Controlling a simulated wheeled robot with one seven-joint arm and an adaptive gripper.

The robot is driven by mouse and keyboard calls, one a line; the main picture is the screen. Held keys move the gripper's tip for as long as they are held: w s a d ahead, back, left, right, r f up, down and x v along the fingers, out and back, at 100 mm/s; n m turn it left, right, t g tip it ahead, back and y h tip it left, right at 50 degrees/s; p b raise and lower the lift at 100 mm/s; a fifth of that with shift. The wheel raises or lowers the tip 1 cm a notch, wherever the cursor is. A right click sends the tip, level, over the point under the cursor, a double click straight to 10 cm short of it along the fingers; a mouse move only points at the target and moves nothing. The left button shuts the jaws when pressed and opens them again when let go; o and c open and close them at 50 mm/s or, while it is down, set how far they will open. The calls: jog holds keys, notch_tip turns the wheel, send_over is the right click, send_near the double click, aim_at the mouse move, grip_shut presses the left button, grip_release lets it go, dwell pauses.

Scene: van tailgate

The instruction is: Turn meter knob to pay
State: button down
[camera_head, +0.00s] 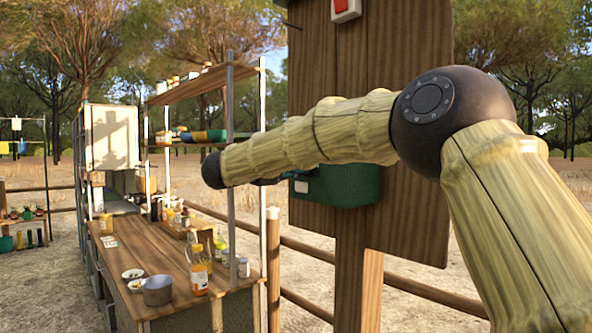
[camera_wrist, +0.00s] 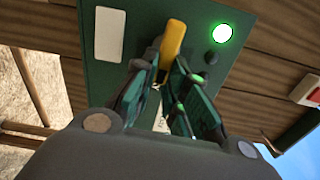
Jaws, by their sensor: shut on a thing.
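The meter is a dark green box (camera_head: 345,185) on a wooden board in the head view, partly hidden behind my arm. In the wrist view its green face plate (camera_wrist: 98,75) fills the upper middle. A yellow knob (camera_wrist: 174,42) sticks out from the plate, tilted from upright in the picture. My gripper (camera_wrist: 166,75) is at the knob with its green-padded fingers shut on the knob's lower part. A lit green light (camera_wrist: 220,32) glows to the right of the knob. A blank pale panel (camera_wrist: 109,34) is to its left.
The wooden board (camera_head: 400,220) stands on a post behind my arm. A red and white box (camera_head: 346,8) is near its top. A wooden counter (camera_head: 115,260) with a pot (camera_head: 158,290) and bottles (camera_head: 199,275) stands at left. A rail fence (camera_head: 430,292) runs behind.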

jog(key=shift+f, duration=0.1)
jog(key=c, duration=1.4)
grip_release()
jog(key=shift+c, duration=0.2)
jog(key=v, duration=1.2)
